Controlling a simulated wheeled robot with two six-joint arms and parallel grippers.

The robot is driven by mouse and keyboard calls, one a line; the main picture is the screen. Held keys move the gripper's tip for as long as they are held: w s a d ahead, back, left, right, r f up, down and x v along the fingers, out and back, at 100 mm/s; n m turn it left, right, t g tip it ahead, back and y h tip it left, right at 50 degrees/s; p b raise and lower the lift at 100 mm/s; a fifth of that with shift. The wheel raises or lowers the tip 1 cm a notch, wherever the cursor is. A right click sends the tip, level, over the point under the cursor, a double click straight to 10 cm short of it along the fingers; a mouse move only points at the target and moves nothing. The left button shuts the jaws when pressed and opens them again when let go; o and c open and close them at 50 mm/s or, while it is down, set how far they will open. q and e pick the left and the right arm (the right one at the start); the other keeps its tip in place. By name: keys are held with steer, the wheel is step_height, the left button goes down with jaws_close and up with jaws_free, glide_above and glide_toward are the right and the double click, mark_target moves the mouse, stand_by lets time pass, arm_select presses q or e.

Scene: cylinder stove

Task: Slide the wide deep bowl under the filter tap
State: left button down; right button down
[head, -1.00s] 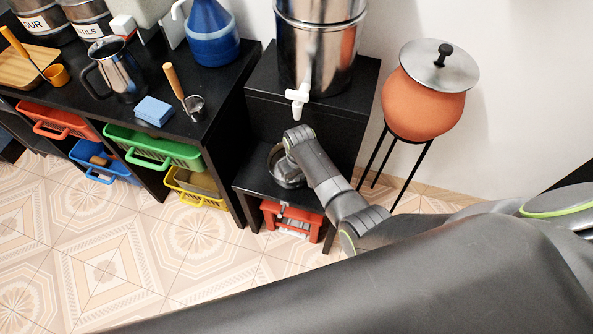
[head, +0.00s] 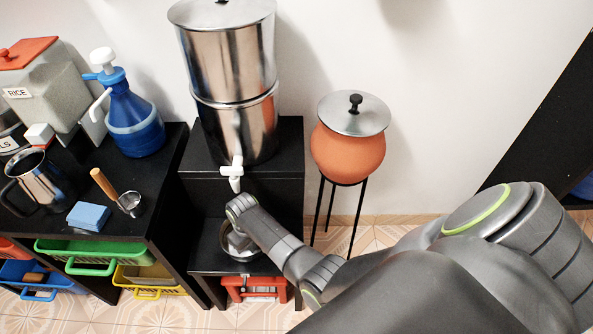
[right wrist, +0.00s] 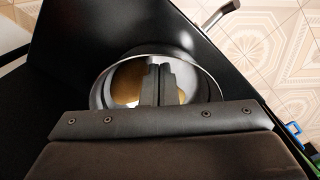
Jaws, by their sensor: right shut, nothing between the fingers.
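The wide deep bowl (head: 229,240) is metal and sits on the low black shelf in front of the filter, partly hidden by my right arm in the head view. The right wrist view shows the bowl (right wrist: 207,86) from above with its round rim. My right gripper (right wrist: 158,66) is shut, its fingers empty and over the inside of the bowl; whether they touch it I cannot tell. The filter (head: 235,85) is a tall steel cylinder on the upper black step. Its white tap (head: 233,172) hangs above and close to the bowl. My left gripper is not in view.
A clay pot (head: 346,153) with a steel lid stands on a thin black stand to the right. A red stool (head: 252,288) is under the low shelf (head: 207,262). A black counter at left holds a blue sponge (head: 88,215), a steel pitcher (head: 42,182) and a blue dispenser (head: 133,120).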

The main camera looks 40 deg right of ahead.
step_height(320, 180, up, 4)
steer(key=r+p, duration=0.1)
steer(key=s+d+p, duration=0.1)
steer(key=s+d, duration=0.1)
steer(key=s, duration=0.8)
steer(key=s+d+f+p, duration=0.1)
steer(key=s+d, duration=0.1)
steer(key=s, duration=0.9)
steer(key=shift+f, duration=0.15)
steer(key=s+d+f, duration=0.2)
steer(key=s+f, duration=0.2)
steer(key=f, duration=0.3)
steer(key=s+d+f, duration=0.2)
steer(key=s+f, duration=0.1)
steer(key=f, duration=0.4)
steer(key=s+d+f+m, duration=0.1)
steer(key=s+d+f, duration=0.1)
steer(key=s, duration=0.2)
steer(key=s+d+f+m+p, duration=0.1)
steer(key=s+d+f, duration=0.1)
steer(key=s, duration=0.3)
steer(key=s+d+f+t+h, duration=0.1)
steer(key=s+d+f, duration=0.2)
steer(key=s, duration=0.2)
steer(key=shift+s+f+m+p, duration=0.2)
steer(key=shift+f+m+p, duration=0.1)
steer(key=shift+m, duration=0.1)
